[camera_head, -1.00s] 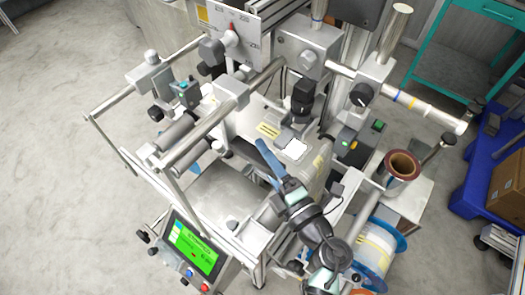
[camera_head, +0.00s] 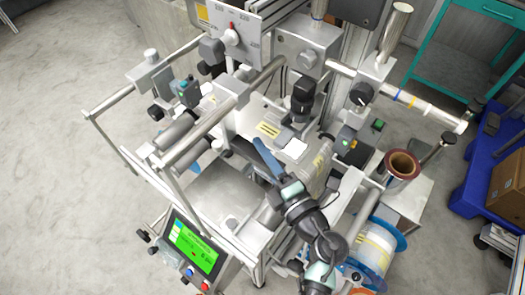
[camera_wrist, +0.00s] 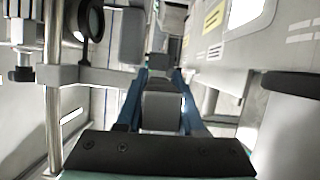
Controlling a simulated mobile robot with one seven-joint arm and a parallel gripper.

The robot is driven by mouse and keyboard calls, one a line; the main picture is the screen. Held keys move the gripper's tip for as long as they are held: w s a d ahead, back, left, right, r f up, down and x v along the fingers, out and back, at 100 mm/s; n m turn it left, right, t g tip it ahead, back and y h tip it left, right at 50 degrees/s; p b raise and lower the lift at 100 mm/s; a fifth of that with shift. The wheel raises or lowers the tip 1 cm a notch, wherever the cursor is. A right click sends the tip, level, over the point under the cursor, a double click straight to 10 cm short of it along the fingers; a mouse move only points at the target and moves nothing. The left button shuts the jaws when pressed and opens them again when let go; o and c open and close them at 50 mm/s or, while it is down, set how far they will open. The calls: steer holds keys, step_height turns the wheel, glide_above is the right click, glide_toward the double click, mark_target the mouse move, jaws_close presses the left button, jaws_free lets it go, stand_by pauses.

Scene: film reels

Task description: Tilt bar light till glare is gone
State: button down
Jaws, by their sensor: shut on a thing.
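My gripper (camera_head: 258,146) reaches into the middle of the machine from the lower right. In the wrist view its blue fingers (camera_wrist: 160,76) are shut on a small grey piece (camera_wrist: 157,62), mostly hidden between them. I cannot tell for sure that this is the bar light's handle. A dark bar (camera_head: 241,148) runs just left of the fingers in the head view. A bright white patch (camera_head: 294,149) shows on the light panel right of the fingers. A white patch on a panel also shows in the wrist view (camera_wrist: 246,10); I cannot tell glare from label.
A black camera-like unit (camera_head: 302,97) stands behind the panel. Metal rollers (camera_head: 185,145) and rails lie to the left. A green-lit screen (camera_head: 192,246) is at the front. A copper-coloured core (camera_head: 402,164) and a blue-flanged reel (camera_head: 376,248) are at the right.

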steer(key=shift+f+b, duration=0.1)
steer(key=shift+b, duration=0.2)
steer(key=n+b, duration=0.2)
steer(key=b, duration=0.1)
steer(key=shift+n+t+y+b, duration=0.3)
steer(key=shift+n+y, duration=0.1)
steer(key=n+y+b, duration=0.1)
steer(key=n+b, duration=0.1)
steer(key=b, duration=0.1)
steer(key=shift+s+r+n+t+y+b, duration=0.1)
steer(key=shift+r+n+t+y+b, duration=0.2)
steer(key=shift+n+b, duration=0.3)
steer(key=shift+r, duration=0.1)
steer(key=c, duration=0.5)
jaws_free()
steer(key=shift+c, duration=0.2)
steer(key=v, duration=1.3)
steer(key=shift+b, duration=0.45)
